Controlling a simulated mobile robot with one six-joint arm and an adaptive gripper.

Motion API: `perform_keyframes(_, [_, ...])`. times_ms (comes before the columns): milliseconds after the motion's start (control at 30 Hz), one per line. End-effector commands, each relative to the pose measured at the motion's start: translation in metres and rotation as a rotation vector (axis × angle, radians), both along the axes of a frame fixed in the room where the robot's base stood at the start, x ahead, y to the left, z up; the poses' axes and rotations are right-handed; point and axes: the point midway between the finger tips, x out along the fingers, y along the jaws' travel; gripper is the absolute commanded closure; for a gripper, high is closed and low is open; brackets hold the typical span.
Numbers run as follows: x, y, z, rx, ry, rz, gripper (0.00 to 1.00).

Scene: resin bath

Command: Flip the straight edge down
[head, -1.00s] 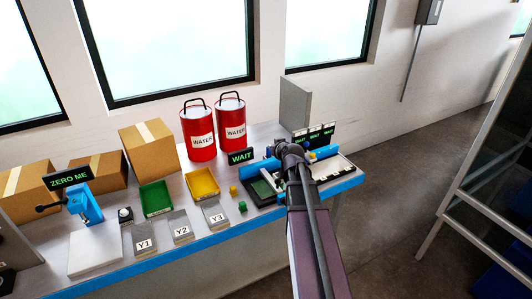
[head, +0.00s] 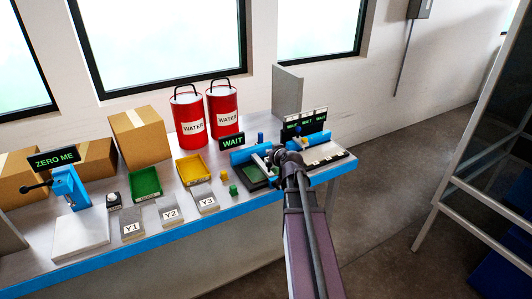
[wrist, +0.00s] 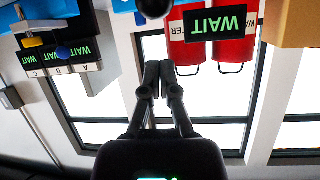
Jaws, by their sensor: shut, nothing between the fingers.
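My gripper (wrist: 161,78) is shut and empty in the wrist view, which is upside down. In the head view my gripper (head: 275,156) is over the middle of the bath station at the bench's right end, and my wrist hides much of it. A blue bar shows left of my wrist (head: 247,154) and right of it (head: 319,139); I cannot tell which part is the straight edge or how it is tilted. Blue also shows at the wrist view's top left (wrist: 48,9). A dark green bath (head: 254,177) lies in front of the left bar.
A WAIT sign (head: 232,142) and two red water cans (head: 188,120) stand behind and left. Several WAIT displays (head: 306,124) and a grey panel (head: 287,92) stand behind right. Green (head: 233,189) and yellow (head: 224,175) pieces sit left of the bath.

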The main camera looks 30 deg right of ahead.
Motion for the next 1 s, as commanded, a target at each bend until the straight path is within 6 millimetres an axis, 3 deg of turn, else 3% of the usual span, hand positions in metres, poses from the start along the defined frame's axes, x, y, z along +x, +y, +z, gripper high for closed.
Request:
perform_keyframes(33, [-0.001, -0.001, -0.013, 0.001, 0.000, -0.001, 1.00])
perform_keyframes(100, [-0.002, -0.001, -0.021, 0.000, 0.000, -0.002, 1.00])
perform_keyframes(400, [-0.006, 0.000, -0.047, 0.001, 0.003, 0.000, 1.00])
perform_keyframes(1000, [-0.011, 0.005, -0.058, -0.006, 0.007, 0.006, 1.00])
